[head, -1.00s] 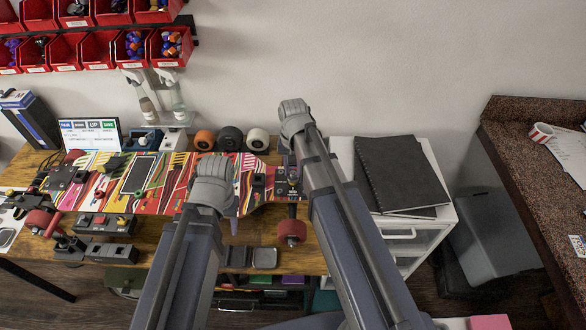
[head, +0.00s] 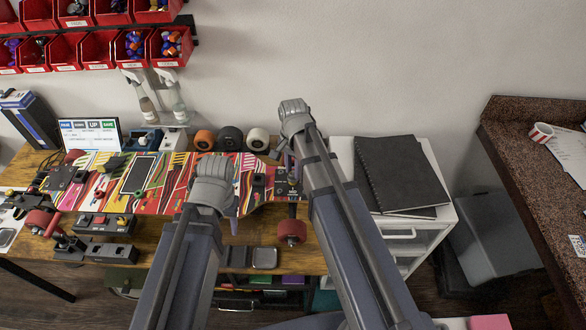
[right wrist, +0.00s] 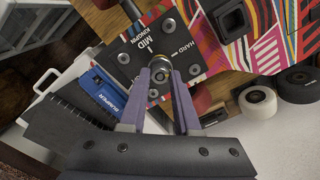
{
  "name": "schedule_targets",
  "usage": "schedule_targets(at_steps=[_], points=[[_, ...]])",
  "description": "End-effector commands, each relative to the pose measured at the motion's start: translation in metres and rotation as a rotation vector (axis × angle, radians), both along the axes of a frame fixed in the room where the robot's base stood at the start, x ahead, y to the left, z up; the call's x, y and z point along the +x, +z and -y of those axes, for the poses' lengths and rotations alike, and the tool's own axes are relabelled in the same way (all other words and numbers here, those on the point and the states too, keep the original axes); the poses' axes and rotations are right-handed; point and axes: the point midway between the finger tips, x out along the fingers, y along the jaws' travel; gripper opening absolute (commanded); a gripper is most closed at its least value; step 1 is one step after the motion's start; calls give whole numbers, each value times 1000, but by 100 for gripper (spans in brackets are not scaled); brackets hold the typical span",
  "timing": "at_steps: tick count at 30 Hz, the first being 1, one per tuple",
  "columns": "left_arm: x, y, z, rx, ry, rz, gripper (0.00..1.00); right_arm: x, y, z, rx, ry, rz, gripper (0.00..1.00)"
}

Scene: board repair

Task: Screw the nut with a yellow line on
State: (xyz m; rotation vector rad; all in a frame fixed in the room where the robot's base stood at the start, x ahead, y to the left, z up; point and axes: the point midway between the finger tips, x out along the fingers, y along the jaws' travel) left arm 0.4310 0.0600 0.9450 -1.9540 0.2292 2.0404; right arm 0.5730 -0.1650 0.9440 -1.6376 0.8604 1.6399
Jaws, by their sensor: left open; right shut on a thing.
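In the right wrist view, my right gripper (right wrist: 161,73) has its purple fingers shut on a small metal nut (right wrist: 162,70). The nut sits at the middle of a dark plate (right wrist: 123,45) with screws and the words MID, HARD and KINGPIN. I cannot make out a yellow line on it. In the head view, the right gripper (head: 290,163) points down at the right end of the colourful skateboard deck (head: 160,180), and the arm partly hides it. My left gripper (head: 233,224) is open near the deck's front edge, mostly hidden behind its wrist.
A red wheel (head: 292,231) hangs at the deck's right end. Orange, black and white wheels (head: 258,140) stand behind the deck. A blue block marked BUMPER (right wrist: 107,92) is beside the plate. A white cabinet (head: 400,232) with black notebooks (head: 398,172) stands to the right.

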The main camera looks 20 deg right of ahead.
Motion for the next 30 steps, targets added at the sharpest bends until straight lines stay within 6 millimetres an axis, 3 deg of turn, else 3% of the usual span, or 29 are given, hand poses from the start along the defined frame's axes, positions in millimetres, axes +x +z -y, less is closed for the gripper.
schedule_targets(at_steps=[8, 21, 22, 30], points=[[0, 1, 0, 0, 0, 0, 50, 1, 1, 1, -3, -16, 3, 0], [0, 1, 0, 0, 0, 0, 50, 1, 1, 1, -3, -478, 4, 0], [0, 1, 0, 0, 0, 0, 50, 1, 1, 1, -3, -484, 4, 32], [0, 1, 0, 0, 0, 0, 50, 1, 0, 1, -2, -478, 2, 62]])
